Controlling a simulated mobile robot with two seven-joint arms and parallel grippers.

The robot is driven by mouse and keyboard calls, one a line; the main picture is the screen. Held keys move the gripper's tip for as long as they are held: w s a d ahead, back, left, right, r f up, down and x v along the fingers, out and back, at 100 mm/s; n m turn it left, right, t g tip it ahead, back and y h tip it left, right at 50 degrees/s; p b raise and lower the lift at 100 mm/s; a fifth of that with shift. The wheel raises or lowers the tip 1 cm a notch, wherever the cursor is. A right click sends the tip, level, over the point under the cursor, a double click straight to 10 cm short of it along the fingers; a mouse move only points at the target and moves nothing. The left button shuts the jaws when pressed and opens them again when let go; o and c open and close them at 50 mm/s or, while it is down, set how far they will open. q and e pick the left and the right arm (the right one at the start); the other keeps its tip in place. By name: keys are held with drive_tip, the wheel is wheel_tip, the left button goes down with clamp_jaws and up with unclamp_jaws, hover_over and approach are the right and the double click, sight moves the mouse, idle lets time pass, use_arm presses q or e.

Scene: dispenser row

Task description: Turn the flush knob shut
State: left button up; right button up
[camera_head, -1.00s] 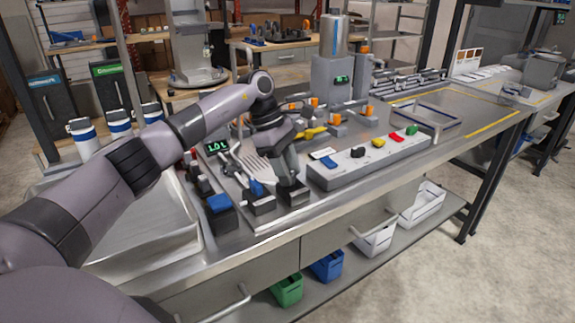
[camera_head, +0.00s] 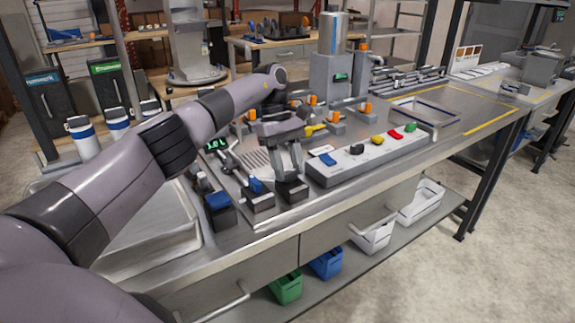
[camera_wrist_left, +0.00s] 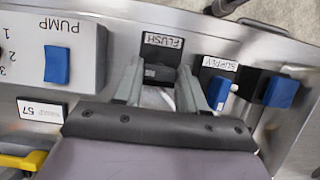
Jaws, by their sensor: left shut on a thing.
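The flush knob (camera_wrist_left: 158,73) is a dark knob on a black block under a label reading FLUSH, in the left wrist view. My left gripper (camera_wrist_left: 161,82) is shut on it, one finger on each side. In the head view my left gripper (camera_head: 289,176) points down onto the black flush block (camera_head: 292,193) near the bench's front edge. The fingers partly hide the knob, and its exact angle is hard to tell. My right gripper is in neither view.
The blue supply knob (camera_wrist_left: 219,92) is close beside my fingers, with another blue knob (camera_wrist_left: 281,92) beyond it. The grey pump panel (camera_head: 368,156) with coloured switches stands on the other side. Pipework with orange handles (camera_head: 308,100) lies behind. The bench front edge is clear.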

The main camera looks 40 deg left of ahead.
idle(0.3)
use_arm(q)
drive_tip(key=o, duration=1.1)
drive_tip(key=shift+c, duration=0.2)
drive_tip(key=shift+r, duration=0.1)
